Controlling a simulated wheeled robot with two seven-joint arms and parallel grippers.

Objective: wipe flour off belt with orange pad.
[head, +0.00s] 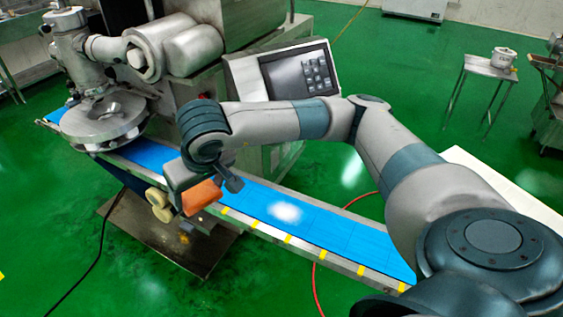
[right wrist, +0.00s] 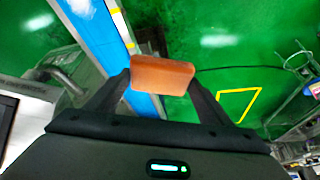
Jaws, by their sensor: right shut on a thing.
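The orange pad (head: 201,197) is held between the fingers of my right gripper (head: 208,190). In the right wrist view the pad (right wrist: 162,75) sits across the two fingertips of the gripper (right wrist: 160,84). The blue belt (head: 340,234) runs from upper left to lower right, with a white flour patch (head: 286,213) on it. The pad shows at the belt's near edge, left of the flour; I cannot tell whether it touches the belt. The belt also shows in the right wrist view (right wrist: 92,32). My left gripper is not in view.
The encrusting machine's round metal head (head: 105,120) stands over the belt's left end. A control panel (head: 290,75) stands behind the belt. A small table with a pot (head: 503,58) is far right. Green floor is open in front.

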